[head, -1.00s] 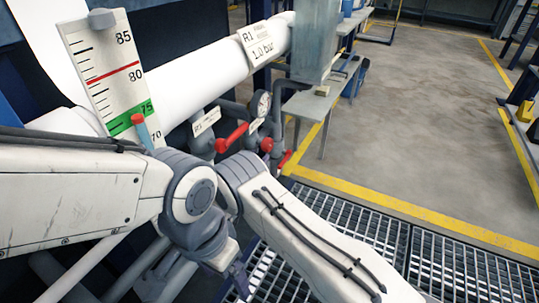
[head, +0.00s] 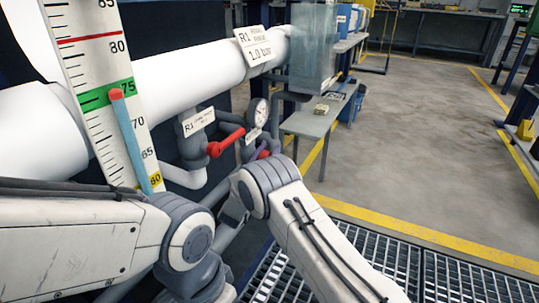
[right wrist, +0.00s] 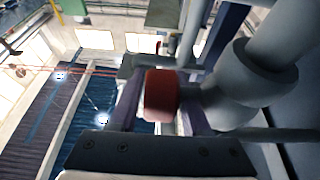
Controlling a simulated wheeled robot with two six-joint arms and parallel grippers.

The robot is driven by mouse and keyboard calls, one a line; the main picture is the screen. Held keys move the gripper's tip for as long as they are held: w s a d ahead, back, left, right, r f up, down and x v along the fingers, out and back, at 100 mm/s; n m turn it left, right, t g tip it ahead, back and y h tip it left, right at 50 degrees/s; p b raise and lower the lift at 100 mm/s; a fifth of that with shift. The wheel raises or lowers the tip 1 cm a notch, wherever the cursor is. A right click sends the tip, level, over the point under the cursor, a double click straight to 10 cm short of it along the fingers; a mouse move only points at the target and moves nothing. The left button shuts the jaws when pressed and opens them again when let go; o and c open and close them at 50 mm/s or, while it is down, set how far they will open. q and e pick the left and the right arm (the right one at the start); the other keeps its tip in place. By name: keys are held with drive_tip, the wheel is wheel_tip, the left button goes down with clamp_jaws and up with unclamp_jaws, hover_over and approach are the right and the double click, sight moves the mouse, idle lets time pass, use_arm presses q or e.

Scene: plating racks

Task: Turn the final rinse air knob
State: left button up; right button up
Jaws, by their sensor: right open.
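A red knob (head: 264,154) sits low on the pipework below the round pressure gauge, partly hidden behind my right arm. In the right wrist view the red knob (right wrist: 160,95) is between the two fingers of my right gripper (right wrist: 161,108), on the end of a grey fitting. The fingers stand on either side of it, open; whether one touches it I cannot tell. In the head view my right gripper (head: 270,149) shows only as a small purple-grey part by the knob. My left gripper is not in view.
A red lever handle (head: 226,142) is close left of the knob, with the gauge (head: 257,112) above. A white pipe (head: 195,75) bears an R1 "1.0 bar" label (head: 253,47). A level scale (head: 105,85) stands left.

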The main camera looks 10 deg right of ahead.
drive_tip(key=shift+w+d+r, duration=0.2)
drive_tip(key=shift+w, duration=0.05)
clamp_jaws()
drive_tip(key=g+y+p, duration=0.1)
drive_tip(key=p, duration=0.2)
drive_tip(key=f+g+y+p, duration=0.1)
drive_tip(key=g+p, duration=0.1)
drive_tip(key=p, duration=0.2)
drive_tip(key=g+y+p, duration=0.1)
drive_tip(key=p, duration=0.3)
drive_tip(key=shift+w+d+f+g, duration=0.15)
drive_tip(key=shift+f+g, duration=0.25)
unclamp_jaws()
